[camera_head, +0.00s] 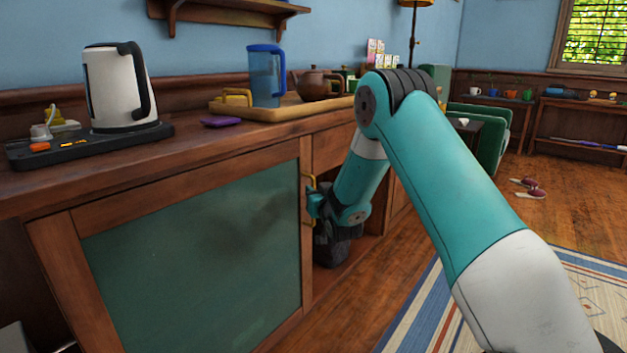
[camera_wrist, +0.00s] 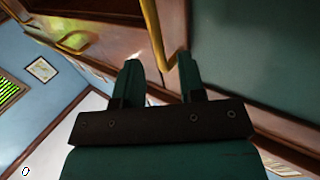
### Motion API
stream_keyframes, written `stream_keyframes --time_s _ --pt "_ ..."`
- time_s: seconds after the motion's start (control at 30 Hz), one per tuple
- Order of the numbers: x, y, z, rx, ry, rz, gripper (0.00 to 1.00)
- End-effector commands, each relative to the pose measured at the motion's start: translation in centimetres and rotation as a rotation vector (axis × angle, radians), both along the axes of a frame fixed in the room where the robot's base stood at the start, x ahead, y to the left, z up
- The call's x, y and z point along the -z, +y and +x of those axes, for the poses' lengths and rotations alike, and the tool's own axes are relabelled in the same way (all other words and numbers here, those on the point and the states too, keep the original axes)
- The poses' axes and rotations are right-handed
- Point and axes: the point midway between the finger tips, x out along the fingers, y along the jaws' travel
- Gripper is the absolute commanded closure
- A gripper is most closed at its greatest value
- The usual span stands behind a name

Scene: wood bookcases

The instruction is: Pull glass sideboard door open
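The glass sideboard door (camera_head: 200,255) has a dark green pane in a wooden frame and looks closed in the head view. Its brass handle (camera_head: 309,183) is upright at the door's right edge. My gripper (camera_head: 313,204) is at this handle, its fingers pointing toward the door. In the wrist view, the handle (camera_wrist: 153,30) runs down between the two teal fingertips of my gripper (camera_wrist: 158,72). The fingers are apart, with a gap on the left of the handle; the handle's bent lower end lies near the right finger. Contact there is unclear.
The sideboard top (camera_head: 190,160) bears a white kettle (camera_head: 120,88) and a wooden tray (camera_head: 270,113) with a blue pitcher (camera_head: 265,75) and a teapot (camera_head: 316,84). A striped rug (camera_head: 420,310) lies on the floor at the right. Another brass handle (camera_wrist: 70,42) shows in the wrist view.

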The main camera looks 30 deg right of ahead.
Motion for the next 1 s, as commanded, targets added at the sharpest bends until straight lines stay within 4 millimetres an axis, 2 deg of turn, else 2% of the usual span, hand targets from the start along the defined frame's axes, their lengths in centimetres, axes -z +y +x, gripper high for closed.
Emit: stream_keyframes --time_s 0.1,0.23,0.6,0.67,0.77,1.0 --pt "0.4 -0.5 1.9 -0.001 0.000 0.000 0.63" --pt "0.4 -0.8 3.2 0.000 0.000 -0.001 0.63" --pt "0.2 -0.9 3.7 -0.001 0.002 0.000 0.63" --pt "0.2 -0.9 3.7 -0.001 0.002 0.000 0.75" --pt "0.2 -0.9 3.7 -0.001 0.002 0.000 0.98" --pt "0.2 -0.9 3.6 0.001 0.002 0.000 1.00"
